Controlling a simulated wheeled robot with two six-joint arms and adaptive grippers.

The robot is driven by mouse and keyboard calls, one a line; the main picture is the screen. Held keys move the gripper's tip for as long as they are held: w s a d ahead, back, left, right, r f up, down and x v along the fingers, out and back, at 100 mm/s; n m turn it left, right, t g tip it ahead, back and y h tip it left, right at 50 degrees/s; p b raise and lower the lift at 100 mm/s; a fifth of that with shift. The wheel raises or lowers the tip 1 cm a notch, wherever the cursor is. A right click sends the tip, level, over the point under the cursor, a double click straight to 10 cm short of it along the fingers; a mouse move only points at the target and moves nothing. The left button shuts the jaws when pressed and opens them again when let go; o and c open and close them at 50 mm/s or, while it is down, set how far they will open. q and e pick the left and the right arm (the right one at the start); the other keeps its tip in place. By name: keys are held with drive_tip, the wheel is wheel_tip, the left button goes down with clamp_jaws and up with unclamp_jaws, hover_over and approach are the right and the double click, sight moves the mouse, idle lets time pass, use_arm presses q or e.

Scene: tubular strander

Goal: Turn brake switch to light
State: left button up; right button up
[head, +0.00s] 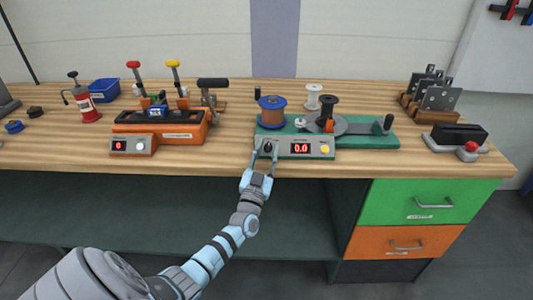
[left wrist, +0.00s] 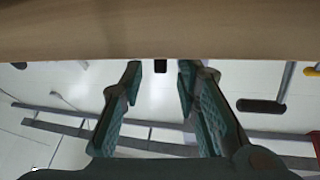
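A green machine (head: 375,141) with a grey control panel stands near the table's front edge in the head view. Its panel has a red display (head: 300,148) reading 0.0, a yellow button (head: 325,149) and a dark knob (head: 268,146) at the left end, apparently the brake switch. My left gripper (head: 265,152) is open at the panel's left end, with its fingertips on either side of the knob. Contact cannot be told. In the left wrist view the open gripper (left wrist: 158,72) has a small dark piece between its fingertips; which part it is cannot be told. My right gripper is not in view.
An orange machine (head: 185,131) with levers stands to the left. An orange-brown spool (head: 271,111) sits on the green machine. A black box with a red button (head: 471,147) is at the right. The wooden table edge (left wrist: 160,32) fills the top of the left wrist view.

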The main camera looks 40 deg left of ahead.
use_arm(q)
drive_tip(key=shift+s+a, duration=0.1)
clamp_jaws()
drive_tip(key=n+y, duration=0.1)
drive_tip(key=n+g+y+p, duration=0.1)
drive_tip(key=shift+d+r+n+y, duration=0.15)
drive_tip(key=shift+d+n+y, duration=0.05)
drive_tip(key=shift+n+y, duration=0.2)
drive_tip(key=n+g+y, duration=0.1)
drive_tip(key=n+y, duration=0.1)
drive_tip(key=shift+n+g+p, duration=0.3)
drive_tip(key=shift+g, duration=0.1)
drive_tip(key=shift+c, duration=0.6)
unclamp_jaws()
drive_tip(key=shift+f, duration=0.2)
drive_tip(key=shift+o, duration=0.6)
drive_tip(key=shift+w+d, duration=0.25)
drive_tip(key=shift+w, duration=0.05)
drive_tip(key=shift+s+a, duration=0.2)
